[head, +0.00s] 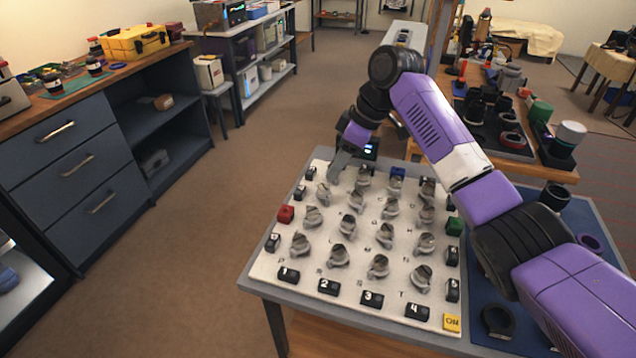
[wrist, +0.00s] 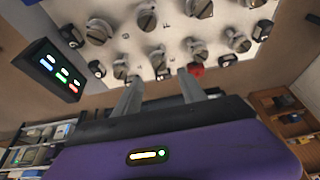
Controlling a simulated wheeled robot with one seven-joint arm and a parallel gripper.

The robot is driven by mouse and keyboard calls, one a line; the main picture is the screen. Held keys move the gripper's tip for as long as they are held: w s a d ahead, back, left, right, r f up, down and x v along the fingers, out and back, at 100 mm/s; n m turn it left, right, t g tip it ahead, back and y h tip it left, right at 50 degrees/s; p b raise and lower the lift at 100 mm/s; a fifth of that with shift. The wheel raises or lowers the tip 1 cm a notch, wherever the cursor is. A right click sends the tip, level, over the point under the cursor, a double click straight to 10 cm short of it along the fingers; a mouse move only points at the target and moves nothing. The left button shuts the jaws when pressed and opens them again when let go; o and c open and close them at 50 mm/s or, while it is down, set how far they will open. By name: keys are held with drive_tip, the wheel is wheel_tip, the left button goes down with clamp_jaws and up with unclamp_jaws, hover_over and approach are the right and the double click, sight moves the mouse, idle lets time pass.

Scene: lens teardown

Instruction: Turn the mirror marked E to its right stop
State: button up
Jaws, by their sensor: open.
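A white board (head: 275,262) on a table carries rows of grey knob-like mirrors with small letters beside them. I cannot make out the letter E in either view, so I cannot tell for sure which mirror bears it. My gripper (head: 338,168) is over the board's back left corner, partly hiding the mirrors there. In the wrist view my gripper (wrist: 159,90) is open and empty, its fingers apart. A mirror (wrist: 158,58) of the near row shows just beyond the gap between the fingertips; another mirror (wrist: 121,68) is close by the left finger. I see no contact.
Black blocks, a red block (head: 285,213), a green block (head: 454,226) and a yellow block (head: 452,322) line the board's edges. A dark panel with lit bars (wrist: 50,70) stands by the board. A blue mat (head: 480,280) lies to its right. Floor on the left is clear.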

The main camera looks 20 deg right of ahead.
sight(324, 186)
drive_tip(key=x, duration=0.7)
drive_tip(key=shift+w+f, duration=0.1)
drive_tip(key=shift+f, duration=0.15)
drive_tip(key=shift+c, duration=0.4)
drive_tip(key=shift+a, duration=0.1)
clamp_jaws()
